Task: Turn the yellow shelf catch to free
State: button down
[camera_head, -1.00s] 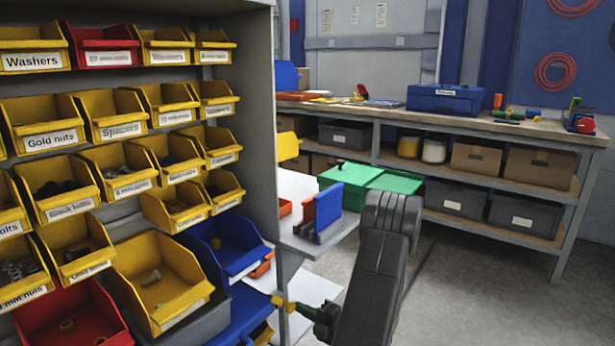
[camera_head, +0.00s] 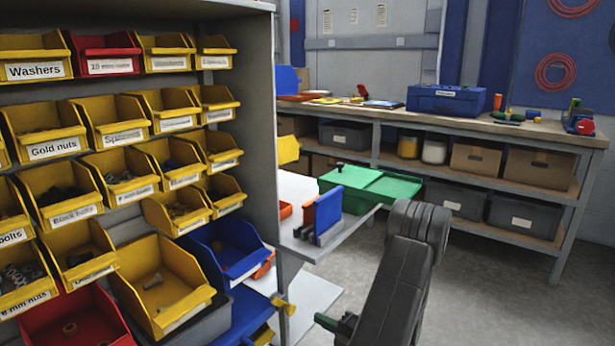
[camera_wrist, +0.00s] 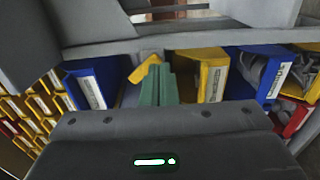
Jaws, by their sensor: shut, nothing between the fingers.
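The yellow catch (camera_head: 284,305) is a small knob on the shelf unit's front edge, low in the head view. It also shows in the wrist view (camera_wrist: 146,68), tilted, just past my fingertips. My gripper (camera_head: 326,320) is to the right of the catch in the head view, with a visible gap between them. Its green fingers (camera_wrist: 157,84) are together and hold nothing. My dark wrist hides part of the gripper in the head view. I cannot tell from these frames which setting the catch is at.
Yellow bins (camera_head: 160,285) and a blue bin (camera_head: 225,245) fill the shelf left of the catch. A grey shelf (camera_head: 340,238) with blue and orange plates (camera_head: 328,212) juts out above. A green case (camera_head: 375,188) stands behind. The floor at right is clear.

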aim_at(284, 306)
jog(key=w+a+r+p, duration=0.1)
jog(key=w+a+r, duration=0.1)
jog(key=a, duration=0.3)
jog(key=shift+w+r, duration=0.3)
jog(key=shift+w, duration=0.35)
jog(key=shift+s+a+f, duration=0.1)
jog(key=shift+s+f, duration=0.05)
jog(key=shift+s, duration=0.05)
dwell(1.1)
